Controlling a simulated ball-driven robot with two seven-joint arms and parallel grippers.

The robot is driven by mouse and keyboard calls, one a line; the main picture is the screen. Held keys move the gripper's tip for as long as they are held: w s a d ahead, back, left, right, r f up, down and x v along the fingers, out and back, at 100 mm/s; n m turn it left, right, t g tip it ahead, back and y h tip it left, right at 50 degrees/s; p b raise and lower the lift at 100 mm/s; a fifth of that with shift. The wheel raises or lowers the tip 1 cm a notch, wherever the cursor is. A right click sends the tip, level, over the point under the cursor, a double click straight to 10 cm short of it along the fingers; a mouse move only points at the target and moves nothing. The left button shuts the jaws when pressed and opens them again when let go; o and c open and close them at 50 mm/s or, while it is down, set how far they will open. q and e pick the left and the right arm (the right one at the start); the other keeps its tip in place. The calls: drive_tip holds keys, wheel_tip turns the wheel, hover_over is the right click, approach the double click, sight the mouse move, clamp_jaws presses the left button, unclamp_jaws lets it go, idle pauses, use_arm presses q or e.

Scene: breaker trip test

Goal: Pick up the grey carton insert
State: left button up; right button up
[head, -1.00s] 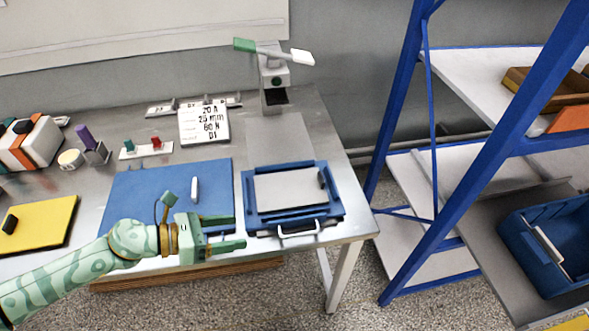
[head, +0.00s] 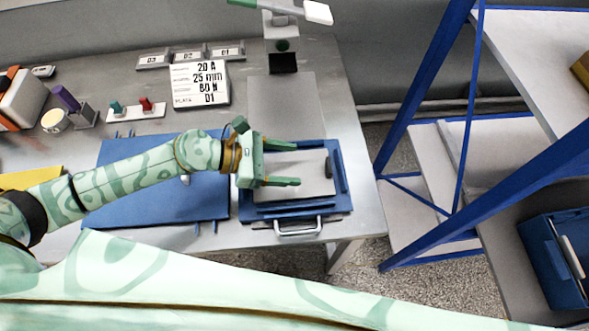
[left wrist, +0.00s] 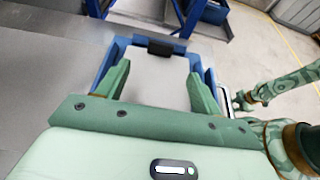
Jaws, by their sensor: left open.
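The grey carton insert (head: 312,187) is a flat grey panel lying in a blue tray-like frame (head: 341,181), with a small black grip (head: 328,163) near its right edge. My left gripper (head: 297,164) is open above the left part of the panel, its fingers pointing right toward the black grip. In the left wrist view the left gripper (left wrist: 159,76) has the panel (left wrist: 152,72) between its fingers, with the black grip (left wrist: 160,47) beyond the tips. It does not hold the panel. My right gripper (left wrist: 242,100) shows small at the right of that view.
A blue mat (head: 125,200) lies left of the frame. A silver handle (head: 298,228) is at the frame's front. Behind stand a label plate (head: 200,84) and a lever device (head: 282,45). A blue-posted shelf (head: 425,85) is at right.

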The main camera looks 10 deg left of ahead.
sight(327, 167)
use_arm(q)
drive_tip(key=shift+x, duration=1.05)
drive_tip(key=x, duration=0.5)
drive_tip(key=shift+w+d+r, duration=0.1)
drive_tip(key=shift+d+r, duration=0.05)
drive_tip(key=shift+d, duration=0.15)
drive_tip(key=shift+a, duration=0.1)
drive_tip(key=shift+c, duration=0.3)
drive_tip(key=c, duration=1)
